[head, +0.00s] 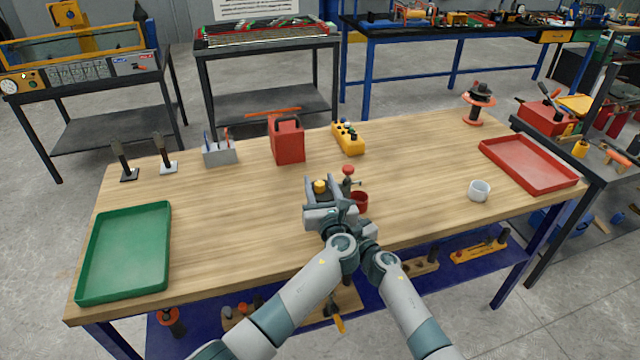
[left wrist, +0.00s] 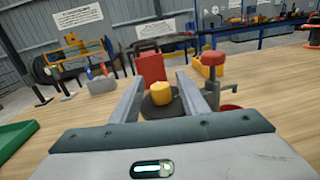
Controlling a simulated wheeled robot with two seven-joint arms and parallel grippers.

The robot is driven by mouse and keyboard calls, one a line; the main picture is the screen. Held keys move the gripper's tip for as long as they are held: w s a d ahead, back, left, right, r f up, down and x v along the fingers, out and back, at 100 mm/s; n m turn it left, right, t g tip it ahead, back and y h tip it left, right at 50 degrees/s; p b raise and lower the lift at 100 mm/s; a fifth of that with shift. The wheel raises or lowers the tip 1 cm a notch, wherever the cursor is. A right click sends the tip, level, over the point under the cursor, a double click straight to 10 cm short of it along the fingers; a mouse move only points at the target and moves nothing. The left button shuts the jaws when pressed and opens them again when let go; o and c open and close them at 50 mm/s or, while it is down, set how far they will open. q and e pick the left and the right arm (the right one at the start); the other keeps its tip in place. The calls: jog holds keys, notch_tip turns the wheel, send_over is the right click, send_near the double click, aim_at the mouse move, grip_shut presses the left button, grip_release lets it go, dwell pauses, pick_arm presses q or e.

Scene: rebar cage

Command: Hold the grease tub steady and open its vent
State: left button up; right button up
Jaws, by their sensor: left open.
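In the head view my left gripper (head: 322,186) is over the bench, at the grease tub. In the left wrist view its two fingers (left wrist: 163,98) are open, one on each side of the tub's dark round top (left wrist: 158,108). A yellow cap (left wrist: 160,93) stands on that top; it also shows in the head view (head: 320,186). To the right is a grey post with a red knob (left wrist: 212,58), also visible in the head view (head: 348,170). Contact between fingers and tub cannot be told.
A red cup (head: 361,201) stands close right of my gripper. Behind are a red can (head: 287,143) and a yellow control box (head: 348,138). A green tray (head: 126,252) is left; a white mug (head: 479,191) and red tray (head: 528,163) are right. Bench between is clear.

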pick_arm(q)
jog(key=shift+c, duration=0.2)
grip_shut()
